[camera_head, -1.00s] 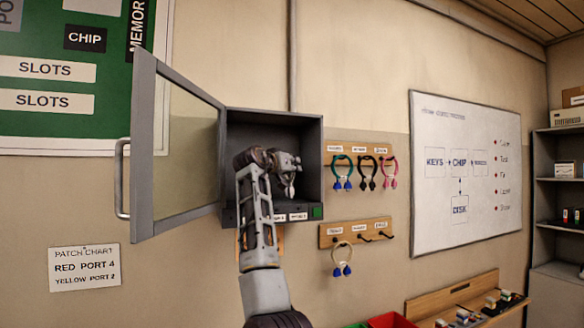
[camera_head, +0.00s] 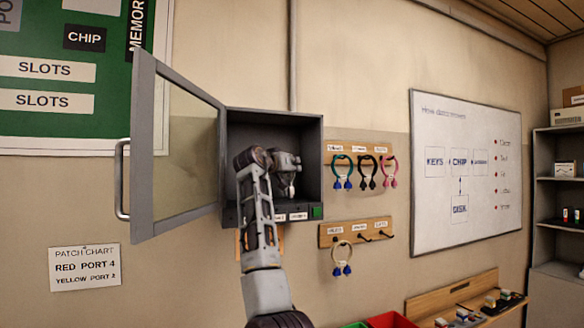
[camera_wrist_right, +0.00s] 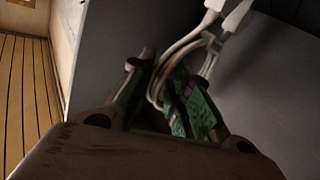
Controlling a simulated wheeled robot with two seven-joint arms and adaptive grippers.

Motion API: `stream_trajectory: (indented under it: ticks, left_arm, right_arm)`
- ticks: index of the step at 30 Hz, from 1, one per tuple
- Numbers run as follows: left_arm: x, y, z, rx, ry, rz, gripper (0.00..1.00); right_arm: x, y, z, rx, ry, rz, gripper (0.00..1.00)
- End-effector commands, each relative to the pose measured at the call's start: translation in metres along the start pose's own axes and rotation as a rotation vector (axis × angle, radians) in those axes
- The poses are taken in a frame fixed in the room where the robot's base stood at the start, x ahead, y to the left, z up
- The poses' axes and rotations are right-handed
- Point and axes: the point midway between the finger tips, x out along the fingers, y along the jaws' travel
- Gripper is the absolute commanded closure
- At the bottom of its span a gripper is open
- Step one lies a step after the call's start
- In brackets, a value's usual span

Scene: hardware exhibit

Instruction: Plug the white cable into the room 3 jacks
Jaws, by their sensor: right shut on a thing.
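My right gripper (camera_head: 287,178) is inside the open grey wall cabinet (camera_head: 315,150). In the right wrist view, the right gripper (camera_wrist_right: 172,98) is shut on the looped white cable (camera_wrist_right: 178,50). The cable's two white plugs (camera_wrist_right: 234,17) point away from the fingers toward the upper right, in front of a grey surface. The room 3 jacks cannot be made out behind my arm and gripper. Small white labels (camera_head: 298,216) sit along the cabinet's lower front edge, too small to read. My left gripper is not in view.
The cabinet's glazed door (camera_head: 180,150) stands open to the left. An upper wooden rack (camera_head: 362,147) holds teal, black and pink cables. A lower rack (camera_head: 350,229) holds a pale cable with blue plugs (camera_head: 342,262). A red bin (camera_head: 390,320) stands below.

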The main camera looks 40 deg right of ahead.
Motion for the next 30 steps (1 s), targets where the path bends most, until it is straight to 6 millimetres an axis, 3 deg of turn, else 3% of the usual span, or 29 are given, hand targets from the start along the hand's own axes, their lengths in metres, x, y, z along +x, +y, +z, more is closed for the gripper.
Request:
stream_trajectory:
  ticks: [30]
  left_arm:
    - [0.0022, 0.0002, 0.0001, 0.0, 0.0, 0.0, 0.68]
  right_arm:
    - [-0.0002, -0.0012, 0.007, 0.0, 0.001, 0.0, 1.0]
